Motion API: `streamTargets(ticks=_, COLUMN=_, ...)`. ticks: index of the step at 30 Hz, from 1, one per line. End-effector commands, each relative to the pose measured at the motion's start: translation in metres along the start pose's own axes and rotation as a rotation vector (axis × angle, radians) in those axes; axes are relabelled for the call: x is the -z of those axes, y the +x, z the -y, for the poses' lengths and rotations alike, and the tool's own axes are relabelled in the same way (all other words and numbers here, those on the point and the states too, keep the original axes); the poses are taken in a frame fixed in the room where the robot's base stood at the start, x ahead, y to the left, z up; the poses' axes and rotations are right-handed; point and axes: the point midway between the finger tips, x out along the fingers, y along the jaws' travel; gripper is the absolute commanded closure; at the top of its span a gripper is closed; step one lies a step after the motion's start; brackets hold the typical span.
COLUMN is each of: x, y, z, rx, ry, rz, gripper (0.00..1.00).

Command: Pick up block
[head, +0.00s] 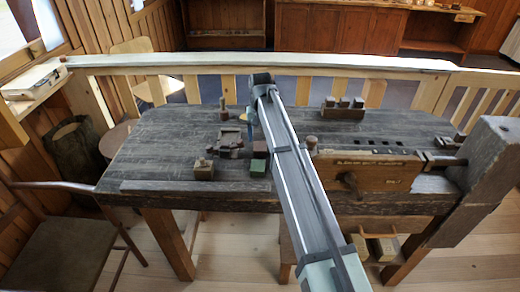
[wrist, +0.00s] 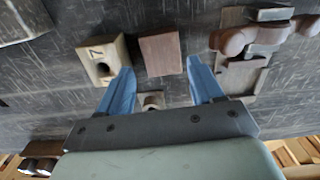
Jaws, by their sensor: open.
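In the wrist view, my gripper (wrist: 160,72) is open, with its two blue fingers pointing down at the dark table. A plain brown block (wrist: 160,53) lies just beyond the fingertips, roughly in line with the gap between them. A tan block with a dark hole and a "7" mark (wrist: 102,60) lies left of it, close to the left fingertip. A small light piece with a hole (wrist: 151,101) shows between the fingers, partly hidden by the gripper body. In the head view, my arm hides part of this area; I cannot tell which block the task means.
Brown rounded wooden parts (wrist: 248,45) lie close to the right finger. In the head view, the dark workbench (head: 155,150) holds a small knobbed block (head: 203,170) and a spool-like piece (head: 224,111). A wooden vise (head: 370,172) stands right. The bench's left end is clear.

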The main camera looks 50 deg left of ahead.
Motion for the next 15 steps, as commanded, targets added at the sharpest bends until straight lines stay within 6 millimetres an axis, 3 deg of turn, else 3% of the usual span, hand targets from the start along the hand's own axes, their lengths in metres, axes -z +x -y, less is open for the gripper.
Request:
streamTargets(ticks=9, x=-0.001, y=0.04, z=0.002, rx=0.0, ry=0.0, rz=0.0, gripper=0.34)
streamTargets(ticks=15, x=-0.001, y=0.044, z=0.002, rx=0.0, ry=0.001, rz=-0.001, gripper=0.34)
